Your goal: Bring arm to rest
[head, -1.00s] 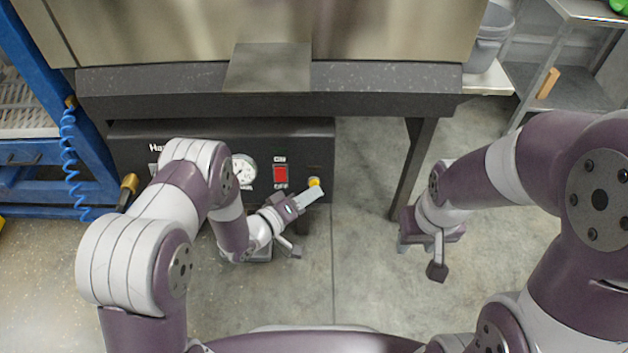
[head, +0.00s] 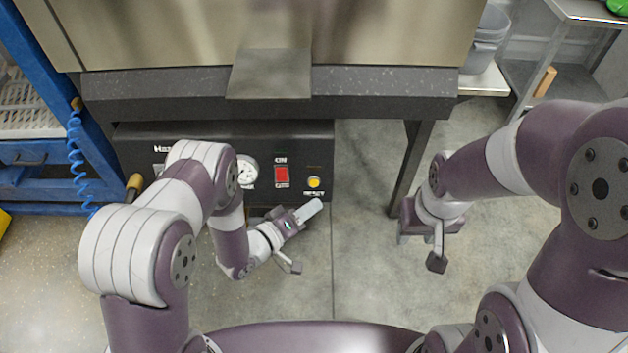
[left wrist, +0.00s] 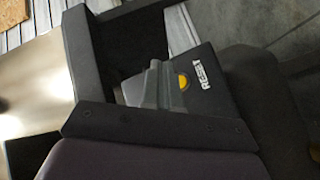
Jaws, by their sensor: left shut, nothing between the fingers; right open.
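My left gripper (head: 308,211) is shut and empty, below and in front of the black control panel (head: 318,152), apart from it. The yellow reset button (head: 314,183) shows uncovered above the fingertips, with its label under it. The button also shows in the left wrist view (left wrist: 183,82), just beside the fingers. A red on/off switch (head: 281,175) sits left of the button, and a round white gauge (head: 247,171) is partly hidden by my left arm. My right gripper (head: 417,238) hangs at the right over bare floor, open and holding nothing visible.
The steel hopper (head: 390,30) with its dark frame (head: 400,108) stands above the panel; a frame leg (head: 410,165) comes down between my arms. A blue rack (head: 40,185) with a coiled hose is at left, a grey bucket (head: 487,45) at upper right. The middle floor is clear.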

